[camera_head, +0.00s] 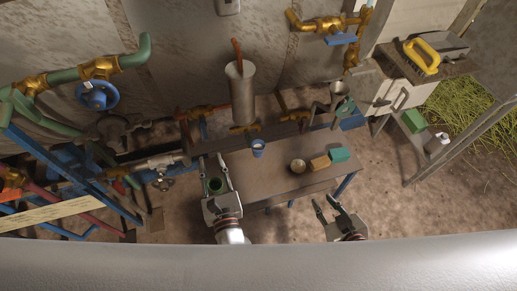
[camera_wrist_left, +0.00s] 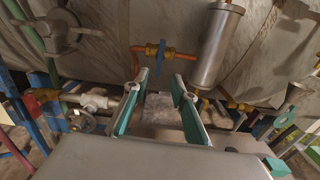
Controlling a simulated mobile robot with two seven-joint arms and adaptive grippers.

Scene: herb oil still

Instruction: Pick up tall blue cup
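The blue cup (camera_head: 258,148) stands upright near the back edge of the small table, just below the tall metal cylinder. My left gripper (camera_head: 213,157) is left of the cup and apart from it, with its fingers spread. In the left wrist view the gripper (camera_wrist_left: 156,84) is open, its green-padded fingers apart with nothing visibly held between them. I cannot make out the cup in that view. My right gripper (camera_head: 325,200) is at the front right of the table, open and empty.
A small round bowl (camera_head: 298,166), an orange block (camera_head: 320,162) and a teal block (camera_head: 340,155) sit on the table's right side. The metal cylinder (camera_head: 242,92) rises behind the cup. Pipes with a blue handwheel (camera_head: 97,96) are at the left. The table's middle is clear.

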